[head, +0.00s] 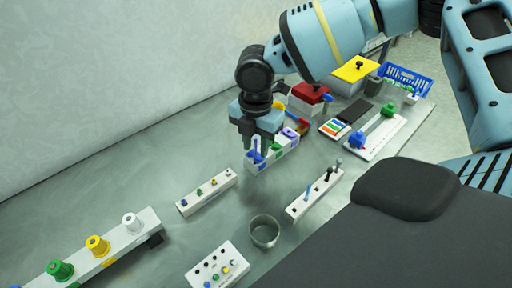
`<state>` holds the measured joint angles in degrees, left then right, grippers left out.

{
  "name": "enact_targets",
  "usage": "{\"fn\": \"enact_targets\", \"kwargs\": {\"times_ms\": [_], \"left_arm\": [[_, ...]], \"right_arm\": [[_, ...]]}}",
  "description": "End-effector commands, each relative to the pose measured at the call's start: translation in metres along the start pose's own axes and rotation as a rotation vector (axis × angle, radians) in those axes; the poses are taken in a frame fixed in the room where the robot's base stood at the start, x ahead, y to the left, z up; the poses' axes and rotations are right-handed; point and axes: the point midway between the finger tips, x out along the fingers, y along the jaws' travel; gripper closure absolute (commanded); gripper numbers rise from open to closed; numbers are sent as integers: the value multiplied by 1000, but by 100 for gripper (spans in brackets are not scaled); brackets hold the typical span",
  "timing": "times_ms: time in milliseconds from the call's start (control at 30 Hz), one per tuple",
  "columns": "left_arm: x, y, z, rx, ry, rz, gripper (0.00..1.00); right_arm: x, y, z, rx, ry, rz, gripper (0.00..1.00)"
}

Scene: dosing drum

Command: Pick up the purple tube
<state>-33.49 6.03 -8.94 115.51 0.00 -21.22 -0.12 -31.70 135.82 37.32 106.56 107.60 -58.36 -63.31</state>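A white rack (262,163) with blue, green and purple markings stands on the grey table near the middle. A purple ring-shaped top (290,133), which looks like the purple tube's, shows at its right end. My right gripper (257,146) points down over the rack's left part, left of the purple top. Its dark fingers look spread, with a blue piece of the rack's contents showing below and between them. The gripper hides part of the rack. My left gripper is not in view.
Smaller white racks (207,193) and (315,194) stand in front, with a metal cup (264,231) and a white button box (218,267). A row of coloured knobs (97,246) is at lower left. Behind are a red box (308,95), a yellow-lidded box (356,69) and a blue basket (408,80).

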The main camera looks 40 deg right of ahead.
Motion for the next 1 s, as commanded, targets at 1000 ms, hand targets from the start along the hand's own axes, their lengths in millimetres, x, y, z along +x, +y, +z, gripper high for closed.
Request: {"fn": "enact_targets", "kwargs": {"times_ms": [1000], "left_arm": [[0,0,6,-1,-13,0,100]], "right_arm": [[-10,0,0,0,-1,1,100]]}}
